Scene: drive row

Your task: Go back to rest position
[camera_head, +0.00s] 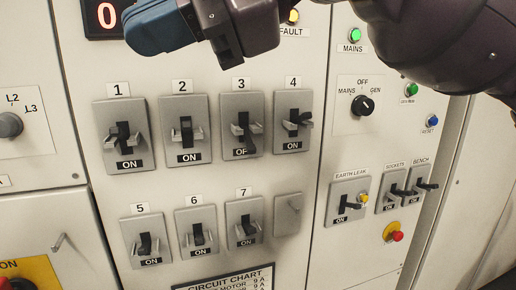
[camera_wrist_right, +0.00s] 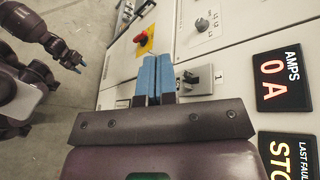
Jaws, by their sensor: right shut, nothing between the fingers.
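My right gripper (camera_head: 155,28) is at the top of the head view, in front of the panel above the upper breaker row. Its blue fingers are together in the right wrist view (camera_wrist_right: 156,78), with nothing between them. In that view the fingers overlap the area beside breaker 1 (camera_wrist_right: 198,80); I cannot tell whether they touch it. My left gripper (camera_wrist_right: 78,64) shows only in the right wrist view, small and at the left, out over the floor.
The panel carries numbered breakers, such as breaker 3 (camera_head: 242,130) with its lever down, showing OFF. To the right are a MAINS/GEN selector (camera_head: 363,105) and a red button (camera_head: 397,236). A grey floor (camera_wrist_right: 75,15) lies open beside the panel.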

